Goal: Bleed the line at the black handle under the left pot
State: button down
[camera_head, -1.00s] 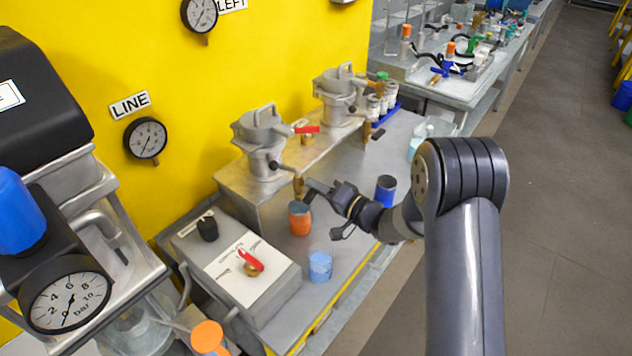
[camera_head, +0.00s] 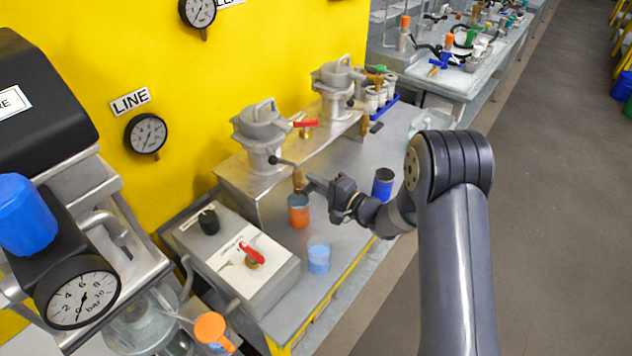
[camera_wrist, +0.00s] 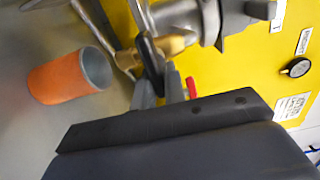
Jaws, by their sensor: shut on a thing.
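The left pot (camera_head: 262,128) is a grey metal vessel with a lid, standing on a metal stand. Under it, a black handle (camera_head: 285,163) sticks out above a brass spout (camera_head: 298,181). My gripper (camera_head: 312,184) is at this handle, on its right side. In the wrist view, my gripper (camera_wrist: 158,90) has its fingers shut on the black handle (camera_wrist: 150,52), beside the brass valve body (camera_wrist: 178,45). An orange cup (camera_head: 299,215) stands upright below the spout; it also shows in the wrist view (camera_wrist: 60,82). Its contents cannot be made out.
A light-blue cup (camera_head: 319,260) and a dark-blue can (camera_head: 382,186) stand on the bench near my arm. A grey box (camera_head: 240,262) with a red lever is at the left. A second pot (camera_head: 337,78) stands behind. The LINE gauge (camera_head: 146,133) hangs on the yellow wall.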

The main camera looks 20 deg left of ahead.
jog(key=c, duration=1.5)
grip_release()
jog(key=shift+o, duration=0.2)
jog(key=shift+d, duration=0.15)
jog(key=b+v, duration=0.2)
jog(key=v, duration=0.8)
jog(key=shift+s+d, duration=0.2)
jog(key=shift+f, duration=0.1)
jog(key=p+x, duration=0.2)
jog(key=x, duration=0.8)
jog(key=shift+w+a, duration=0.15)
jog(key=shift+a, duration=0.2)
